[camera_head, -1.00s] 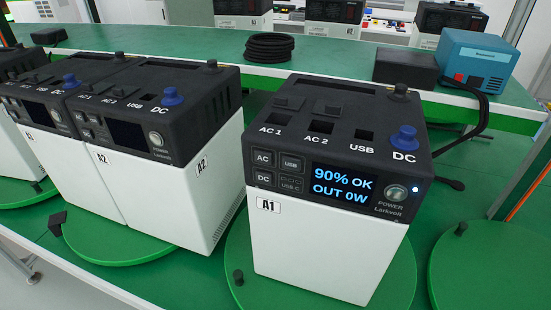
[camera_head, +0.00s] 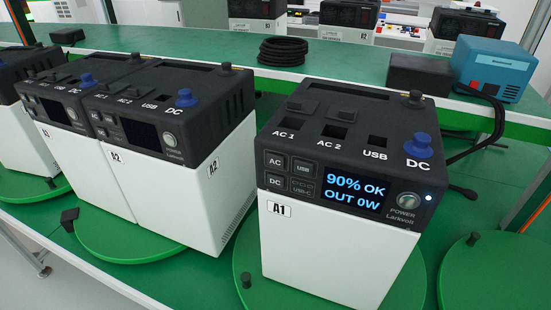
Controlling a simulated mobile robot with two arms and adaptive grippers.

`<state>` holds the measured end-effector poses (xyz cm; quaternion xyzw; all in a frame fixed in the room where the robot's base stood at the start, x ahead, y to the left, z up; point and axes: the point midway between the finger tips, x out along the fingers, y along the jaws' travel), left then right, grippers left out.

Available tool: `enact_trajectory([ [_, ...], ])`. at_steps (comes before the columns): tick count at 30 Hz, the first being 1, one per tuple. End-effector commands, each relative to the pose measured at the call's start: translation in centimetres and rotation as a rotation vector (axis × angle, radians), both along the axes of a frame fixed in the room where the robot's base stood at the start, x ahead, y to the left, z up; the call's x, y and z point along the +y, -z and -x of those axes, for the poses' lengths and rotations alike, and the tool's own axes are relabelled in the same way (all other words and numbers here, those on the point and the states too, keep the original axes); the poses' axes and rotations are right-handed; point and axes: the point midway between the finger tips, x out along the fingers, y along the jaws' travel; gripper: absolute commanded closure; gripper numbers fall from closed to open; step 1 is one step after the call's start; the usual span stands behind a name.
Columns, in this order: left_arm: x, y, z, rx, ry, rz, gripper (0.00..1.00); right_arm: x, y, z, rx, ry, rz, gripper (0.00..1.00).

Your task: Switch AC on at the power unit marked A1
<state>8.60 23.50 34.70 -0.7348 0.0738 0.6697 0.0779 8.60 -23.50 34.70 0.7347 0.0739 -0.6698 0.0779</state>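The power unit A1 (camera_head: 320,255) is a white box with a black top, standing on a green turntable (camera_head: 405,285). Its label reads A1 (camera_head: 279,209). Its screen (camera_head: 355,190) is lit and reads "90% OK OUT 0W". The AC button (camera_head: 274,161) is at the upper left of the front panel, beside the USB button (camera_head: 303,169) and above the DC button (camera_head: 275,181). The round POWER button (camera_head: 408,202) is right of the screen, with a small lit light (camera_head: 429,198) beside it. Neither of my grippers is in view.
The power unit A2 (camera_head: 190,195) stands to the left with a dark screen, with others beyond it. A coiled black cable (camera_head: 282,52), a black box (camera_head: 425,74) and a blue device (camera_head: 492,68) sit on the green shelf behind. An empty turntable (camera_head: 490,275) is at right.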

Motion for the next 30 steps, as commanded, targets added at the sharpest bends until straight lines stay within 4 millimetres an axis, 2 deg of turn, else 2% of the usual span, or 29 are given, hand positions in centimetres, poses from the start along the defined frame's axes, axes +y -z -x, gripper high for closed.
enact_trajectory([
  [1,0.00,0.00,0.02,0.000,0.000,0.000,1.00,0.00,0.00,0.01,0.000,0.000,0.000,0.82],
  [5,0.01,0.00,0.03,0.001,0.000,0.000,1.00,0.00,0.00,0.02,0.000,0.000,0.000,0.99],
  [6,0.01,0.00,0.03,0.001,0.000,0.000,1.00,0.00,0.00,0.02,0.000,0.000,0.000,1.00],
  [30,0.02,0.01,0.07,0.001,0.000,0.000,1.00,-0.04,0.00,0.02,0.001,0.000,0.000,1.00],
])
